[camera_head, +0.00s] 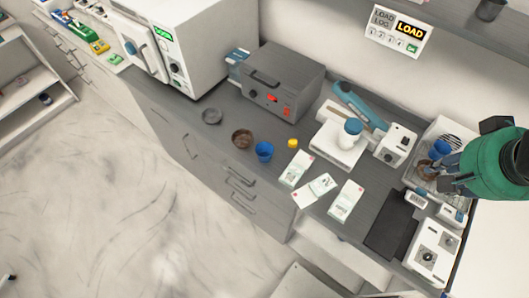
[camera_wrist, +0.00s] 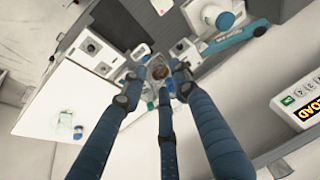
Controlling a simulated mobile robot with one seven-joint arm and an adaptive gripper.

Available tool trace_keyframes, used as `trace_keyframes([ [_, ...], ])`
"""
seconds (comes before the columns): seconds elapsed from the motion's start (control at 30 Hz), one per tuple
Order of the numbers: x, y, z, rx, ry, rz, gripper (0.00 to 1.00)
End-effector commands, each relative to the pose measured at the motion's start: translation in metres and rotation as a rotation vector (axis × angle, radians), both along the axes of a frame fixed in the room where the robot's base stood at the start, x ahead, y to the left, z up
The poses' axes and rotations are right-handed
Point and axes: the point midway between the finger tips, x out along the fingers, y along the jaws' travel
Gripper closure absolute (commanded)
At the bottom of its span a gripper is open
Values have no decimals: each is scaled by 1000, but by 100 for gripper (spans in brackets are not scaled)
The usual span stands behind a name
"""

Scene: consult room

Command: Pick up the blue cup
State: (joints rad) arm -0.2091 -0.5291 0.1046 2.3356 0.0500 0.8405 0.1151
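A blue cup (camera_head: 264,151) stands upright on the grey counter in the head view, left of the white papers. A second blue, cup-like thing (camera_head: 440,148) shows at the tray on the right, partly hidden by my arm. My gripper (camera_head: 437,168) is over that tray, far to the right of the blue cup on the open counter. In the wrist view my gripper (camera_wrist: 155,88) has its dark blue fingers spread, with nothing clearly held. Beyond the fingertips are a small brown thing (camera_wrist: 160,72) and small blue pieces, too small to tell apart.
A brown bowl (camera_head: 242,138), a grey dish (camera_head: 212,116) and a small yellow-capped thing (camera_head: 293,143) are near the blue cup. A grey box device (camera_head: 283,80) stands behind. A white scale (camera_head: 338,142) and white papers (camera_head: 313,190) lie to the right.

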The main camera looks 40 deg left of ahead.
Motion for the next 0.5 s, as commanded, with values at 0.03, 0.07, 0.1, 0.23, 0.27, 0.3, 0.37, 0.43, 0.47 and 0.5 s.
trace_keyframes([
  [0.03,9,16,-3,6,20,16,71],
  [0.07,14,24,-6,10,31,22,71],
  [0.1,20,36,-9,15,43,31,71],
  [0.23,38,76,-22,31,84,55,71],
  [0.27,42,86,-25,33,94,59,71],
  [0.3,46,98,-31,36,108,68,71],
  [0.37,51,118,-39,40,126,78,71],
  [0.43,57,142,-49,44,150,90,71],
  [0.47,59,153,-54,46,159,95,71],
  [0.5,61,166,-61,46,173,100,71],
])
